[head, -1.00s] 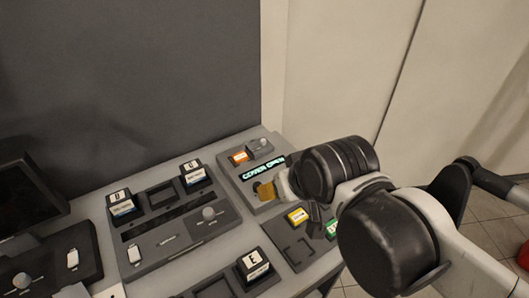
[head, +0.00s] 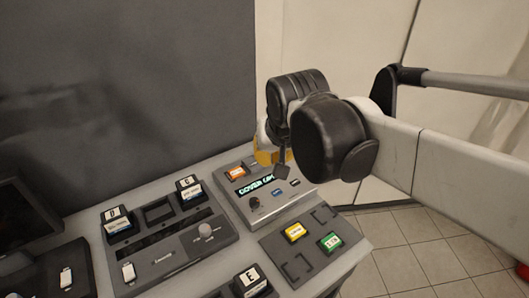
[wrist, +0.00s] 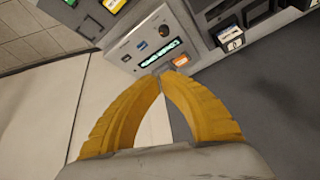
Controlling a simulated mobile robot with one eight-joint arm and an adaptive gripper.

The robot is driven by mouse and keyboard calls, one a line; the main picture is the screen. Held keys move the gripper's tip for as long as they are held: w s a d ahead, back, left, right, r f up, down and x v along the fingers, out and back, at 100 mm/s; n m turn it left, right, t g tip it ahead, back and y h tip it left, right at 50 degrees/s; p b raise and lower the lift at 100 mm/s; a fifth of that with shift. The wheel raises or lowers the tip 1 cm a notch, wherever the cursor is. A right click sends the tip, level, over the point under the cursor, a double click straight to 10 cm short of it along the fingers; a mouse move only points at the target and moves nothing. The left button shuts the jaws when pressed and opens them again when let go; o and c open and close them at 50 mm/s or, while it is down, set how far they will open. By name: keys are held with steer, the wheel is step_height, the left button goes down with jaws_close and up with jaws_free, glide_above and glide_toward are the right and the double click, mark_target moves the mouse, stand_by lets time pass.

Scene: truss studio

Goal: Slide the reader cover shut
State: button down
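The reader (head: 277,206) is a grey panel on the desk with a lit display (head: 256,188) reading "COVER OP…", the rest hidden by my arm. An orange card (head: 236,172) lies at its back left; it also shows in the wrist view (wrist: 181,61). My gripper (head: 273,158) is over the reader's back edge, right of the orange card. In the wrist view its yellow fingers come together at the tips (wrist: 160,76) beside the card. The cover and its knob are hidden behind my gripper; I cannot tell whether the tips touch them.
A tray with yellow (head: 294,232) and green (head: 330,242) cards lies in front of the reader. A slider panel (head: 172,250) with labelled blocks stands to the left. A dark wall panel rises behind the desk. Open tiled floor is at the right.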

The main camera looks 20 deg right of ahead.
mark_target(247, 164)
steer(key=w+d+f+m+g+h, duration=0.1)
steer(key=w+d+f+m+g, duration=0.2)
steer(key=w, duration=0.7)
steer(key=w+d+f+m+h, duration=0.15)
steer(key=w+d+m, duration=0.25)
steer(key=w, duration=0.7)
steer(key=w+d+f+m+b, duration=0.1)
steer(key=w+d+f, duration=0.1)
steer(key=f, duration=0.4)
steer(key=w+d+f+m+b, duration=0.1)
steer(key=w+d+f, duration=0.1)
steer(key=f, duration=0.4)
steer(key=w+d+f+m+g, duration=0.1)
steer(key=w+d+f, duration=0.2)
steer(key=f, duration=0.3)
steer(key=shift+w+b, duration=0.4)
steer(key=shift+w, duration=0.1)
steer(key=a, duration=0.1)
steer(key=s+a, duration=0.1)
steer(key=a, duration=0.1)
steer(key=shift+s+r+b, duration=0.15)
steer(key=shift+s+b, duration=0.05)
steer(key=shift+b, duration=0.2)
steer(key=shift+s+a, duration=0.1)
steer(key=shift+a, duration=0.2)
steer(key=shift+a, duration=0.1)
